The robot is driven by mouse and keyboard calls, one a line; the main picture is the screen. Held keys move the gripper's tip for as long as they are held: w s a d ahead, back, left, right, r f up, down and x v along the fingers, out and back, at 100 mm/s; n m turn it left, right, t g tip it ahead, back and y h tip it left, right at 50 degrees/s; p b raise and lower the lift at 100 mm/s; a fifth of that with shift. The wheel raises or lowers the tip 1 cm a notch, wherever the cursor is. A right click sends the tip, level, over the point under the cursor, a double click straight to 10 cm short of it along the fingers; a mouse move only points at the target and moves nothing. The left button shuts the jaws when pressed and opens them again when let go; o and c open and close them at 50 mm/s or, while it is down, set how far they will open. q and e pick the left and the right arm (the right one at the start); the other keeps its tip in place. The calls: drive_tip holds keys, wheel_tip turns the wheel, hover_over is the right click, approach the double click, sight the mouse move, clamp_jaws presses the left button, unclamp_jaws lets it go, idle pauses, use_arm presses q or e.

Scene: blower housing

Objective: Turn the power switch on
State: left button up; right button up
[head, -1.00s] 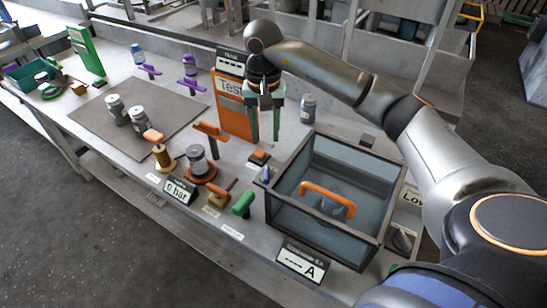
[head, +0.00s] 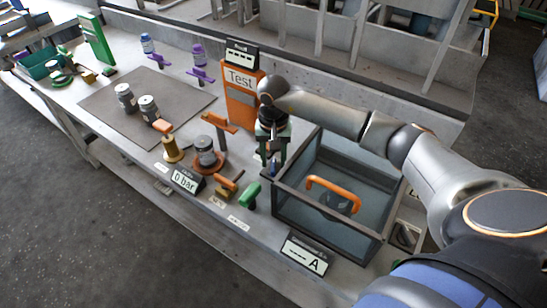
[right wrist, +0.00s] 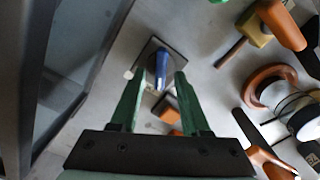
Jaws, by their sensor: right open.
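A small blue lever (right wrist: 162,70), which I take to be the power switch, stands on a dark square plate on the bench beside the glass-walled box. It lies between my fingertips in the right wrist view; I cannot tell whether the fingers are around it or still above it. In the head view it is mostly hidden by my right gripper (head: 274,158). That gripper, with green fingers that also show in the right wrist view (right wrist: 160,78), points down and is open and empty. My left gripper is out of view.
The glass-walled box (head: 330,232) with an orange handle (head: 333,190) is close on the right. A green-handled valve (head: 251,195), a round gauge-like part (head: 206,152) and the "0 bar" display (head: 186,181) are on the left. The orange Test panel (head: 242,100) stands behind.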

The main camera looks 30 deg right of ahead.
drive_tip(key=shift+c, duration=0.3)
clamp_jaws()
idle(0.3)
